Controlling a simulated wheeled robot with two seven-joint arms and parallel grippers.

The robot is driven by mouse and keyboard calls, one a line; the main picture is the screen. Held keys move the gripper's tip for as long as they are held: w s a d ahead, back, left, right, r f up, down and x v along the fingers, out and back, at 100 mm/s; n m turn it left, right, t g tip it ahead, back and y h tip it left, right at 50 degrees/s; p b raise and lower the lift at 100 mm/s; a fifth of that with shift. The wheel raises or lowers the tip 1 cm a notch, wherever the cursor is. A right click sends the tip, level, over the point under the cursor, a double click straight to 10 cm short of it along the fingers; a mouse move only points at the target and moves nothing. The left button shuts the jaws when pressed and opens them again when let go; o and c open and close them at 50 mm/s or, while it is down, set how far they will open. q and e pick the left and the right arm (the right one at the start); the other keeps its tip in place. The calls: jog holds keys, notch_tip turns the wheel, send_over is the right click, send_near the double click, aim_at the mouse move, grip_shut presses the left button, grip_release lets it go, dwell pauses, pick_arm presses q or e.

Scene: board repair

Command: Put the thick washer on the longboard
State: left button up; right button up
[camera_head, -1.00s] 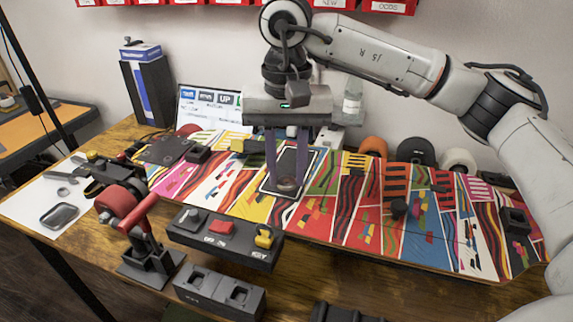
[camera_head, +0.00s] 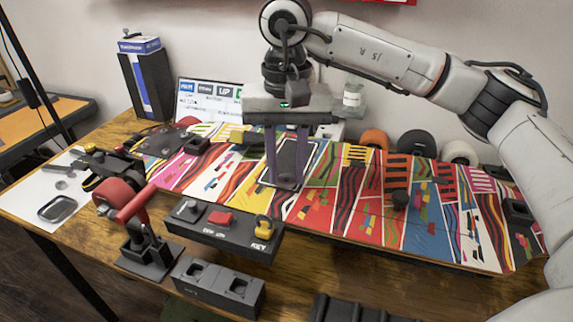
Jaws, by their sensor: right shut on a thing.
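The longboard (camera_head: 425,235) with its colorful striped print lies across the table, deck up. My right gripper (camera_head: 286,182) points straight down over its middle-left part, fingertips close to the surface beside a dark-framed pale rectangle (camera_head: 291,154). Its fingers stand apart and grip something at the tips. The thick washer cannot be made out clearly there; the fingers and dark outline hide most of it. Whether it touches the board cannot be told. My left gripper is out of view.
A black switch box (camera_head: 225,233) with gray, red and yellow parts stands in front of the board. A red clamp-like tool (camera_head: 130,205) is at left. A white sheet with a dark dish (camera_head: 57,208) lies far left. Dark and orange rolls (camera_head: 417,142) stand behind the board.

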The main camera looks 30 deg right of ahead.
jog(key=shift+f, duration=0.3)
dwell(0.5)
jog(key=o, duration=1)
jog(key=shift+c, duration=1.1)
jog(key=shift+r, duration=0.1)
notch_tip(320, 180, up, 7)
jog(key=p, duration=0.5)
jog(key=shift+r, duration=0.2)
